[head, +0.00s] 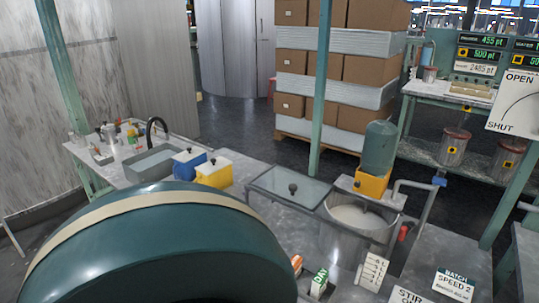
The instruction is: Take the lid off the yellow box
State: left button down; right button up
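The yellow box (220,178) stands on the bench left of the middle in the head view. Its white lid (208,167) is on top and has a small dark knob. The box is upright, and its lower part is partly hidden by the large rounded shape in the foreground. Neither of my grippers shows in the view, so I cannot see where they are or what they hold.
A blue box (181,168) with a pale lid stands close behind the yellow one. A sink (152,163) with a black tap is further left. A glass-topped cover (285,190) and a round metal vat (355,222) are to the right.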

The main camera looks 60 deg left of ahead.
aim_at(214, 165)
jog(key=u, duration=2.55)
jog(key=i+j+z, duration=0.15)
jog(key=i+j, duration=0.35)
jog(key=i+j+z, duration=0.2)
jog(key=i+j, duration=0.4)
jog(key=i+j+z, duration=0.15)
jog(key=i+j, duration=0.35)
jog(key=j, duration=0.15)
